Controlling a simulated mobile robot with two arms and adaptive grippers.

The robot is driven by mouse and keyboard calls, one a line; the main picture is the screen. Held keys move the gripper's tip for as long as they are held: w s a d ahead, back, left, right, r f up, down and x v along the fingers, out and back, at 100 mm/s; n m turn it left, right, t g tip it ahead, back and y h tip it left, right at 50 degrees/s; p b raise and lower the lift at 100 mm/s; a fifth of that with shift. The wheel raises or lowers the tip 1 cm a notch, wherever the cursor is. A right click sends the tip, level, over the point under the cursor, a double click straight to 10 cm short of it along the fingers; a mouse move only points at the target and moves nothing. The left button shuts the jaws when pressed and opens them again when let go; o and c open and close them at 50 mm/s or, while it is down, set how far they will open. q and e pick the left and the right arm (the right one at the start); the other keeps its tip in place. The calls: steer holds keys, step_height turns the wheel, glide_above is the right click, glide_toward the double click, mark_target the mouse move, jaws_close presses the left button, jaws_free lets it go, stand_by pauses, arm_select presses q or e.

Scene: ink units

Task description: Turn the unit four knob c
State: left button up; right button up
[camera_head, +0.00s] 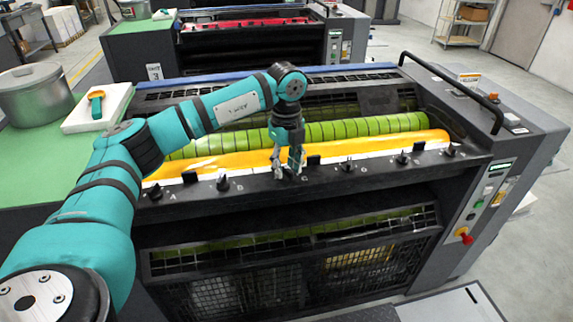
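A row of black knobs runs along the dark front ledge (262,190) of the near ink unit, with white letters beside them. The letter C (305,180) is just right of my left gripper (287,171). The knob next to that letter is mostly hidden by the gripper. My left gripper points down at the ledge with its two fingers apart, over or around that knob; I cannot tell if they touch it. Knob A (155,191) and another knob (223,183) are to its left. More knobs (347,166) are to its right. My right gripper is not in view.
A yellow ink roller (390,142) and a green roller (340,129) lie behind the ledge. A black handrail (455,85) and a red emergency button (464,236) are at right. A metal pot (35,95) and a white tray (97,108) stand at left. Another unit marked 3 (154,72) is behind.

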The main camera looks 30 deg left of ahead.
mark_target(287, 168)
arm_select(q)
step_height(287, 168, up, 12)
stand_by(0.6)
stand_by(0.4)
